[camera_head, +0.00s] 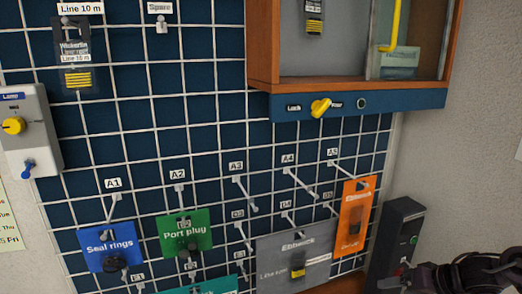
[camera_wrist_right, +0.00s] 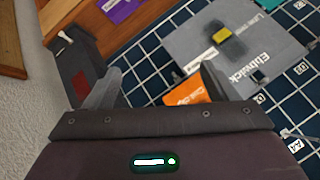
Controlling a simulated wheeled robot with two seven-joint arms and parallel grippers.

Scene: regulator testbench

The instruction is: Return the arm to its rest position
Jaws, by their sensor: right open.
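My right gripper (camera_wrist_right: 160,88) is open in the right wrist view, with its two grey fingers spread and nothing held between them. Part of my dark right arm (camera_head: 478,275) shows at the bottom right corner of the head view, below and right of the pegboard. The orange packet (camera_wrist_right: 189,90) shows partly behind one finger in the wrist view. It hangs on the right side of the grid in the head view (camera_head: 355,215). My left gripper is not in view.
A wire grid (camera_head: 130,135) carries hooks, a blue Seal rings packet (camera_head: 108,247), a green Port plug packet (camera_head: 186,232) and a grey Ebbwick packet (camera_head: 293,262). A wooden cabinet (camera_head: 262,45) is above. A black switch box (camera_head: 398,240) stands near my right arm.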

